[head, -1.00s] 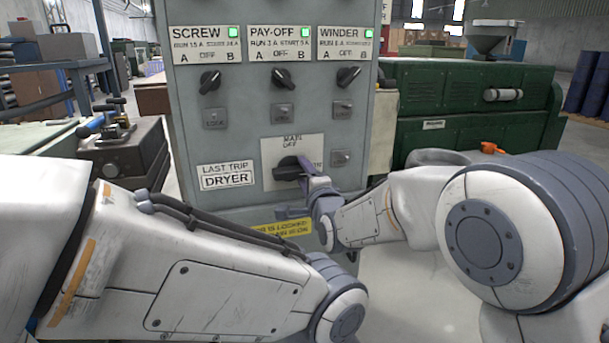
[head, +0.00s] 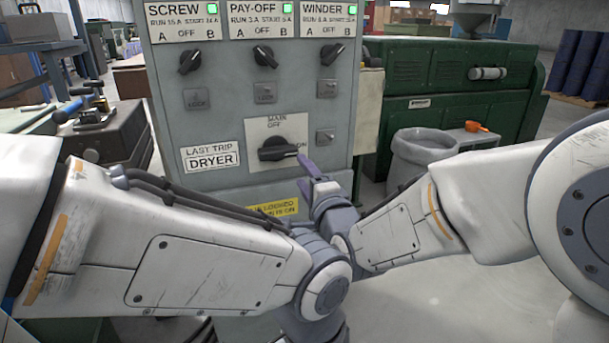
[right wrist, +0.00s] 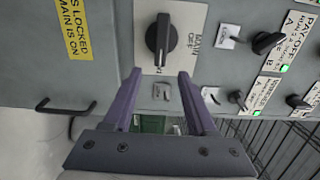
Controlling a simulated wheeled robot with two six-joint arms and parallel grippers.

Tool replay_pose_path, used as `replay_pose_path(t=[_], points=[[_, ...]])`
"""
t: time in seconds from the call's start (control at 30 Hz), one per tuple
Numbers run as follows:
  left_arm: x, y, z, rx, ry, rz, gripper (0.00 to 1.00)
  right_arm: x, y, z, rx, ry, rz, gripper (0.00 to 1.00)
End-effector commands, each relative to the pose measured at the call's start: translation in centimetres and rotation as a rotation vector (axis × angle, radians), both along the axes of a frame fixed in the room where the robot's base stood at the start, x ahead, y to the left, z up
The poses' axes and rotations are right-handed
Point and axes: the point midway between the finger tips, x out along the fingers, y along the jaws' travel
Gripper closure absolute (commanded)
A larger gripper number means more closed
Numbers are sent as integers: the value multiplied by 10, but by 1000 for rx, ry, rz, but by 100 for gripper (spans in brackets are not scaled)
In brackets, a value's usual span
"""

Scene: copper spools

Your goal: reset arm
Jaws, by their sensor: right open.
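The grey control cabinet (head: 290,110) stands ahead with a black main switch (head: 278,149) on a white plate. The switch handle lies horizontal, pointing right toward ON. It also shows in the right wrist view (right wrist: 160,42). My right gripper (head: 312,168) is just right of and below the switch in the head view. In the right wrist view its two purple fingers (right wrist: 158,76) are spread, with nothing between them, and the switch lies just beyond the tips. My left arm (head: 220,260) reaches in from the left; its gripper is not visible.
Three smaller selector knobs, such as the winder knob (head: 331,53), sit above with green lamps lit. A lined bin (head: 420,155) and a green machine (head: 440,80) stand to the right.

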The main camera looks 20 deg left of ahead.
Motion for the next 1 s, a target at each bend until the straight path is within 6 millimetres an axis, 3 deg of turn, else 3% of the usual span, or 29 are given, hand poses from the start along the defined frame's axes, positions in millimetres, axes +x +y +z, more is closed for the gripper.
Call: replay_pose_path(t=[0.23, 0.37, 0.47, 0.53, 0.6, 0.7, 0.8, 1.0], points=[[0, 0, 0, 0, 0, 0, 100, 1, -2, -1, -11, 1, -3, 43], [0, 0, 0, 0, 0, 0, 100, 10, -28, -21, -152, 21, -37, 43], [0, 0, 0, 0, 0, 0, 100, 17, -75, -56, -398, 67, -69, 43], [0, 0, 0, 0, 0, 0, 100, 15, -118, -86, -610, 123, -68, 43], [0, 0, 0, 0, 0, 0, 100, 4, -161, -115, -817, 190, -37, 43], [0, 0, 0, 0, 0, 0, 100, -20, -211, -147, -1043, 281, 46, 43], [0, 0, 0, 0, 0, 0, 100, -44, -245, -168, -1191, 352, 136, 43], [0, 0, 0, 0, 0, 0, 100, -90, -291, -193, -1364, 460, 310, 43]])
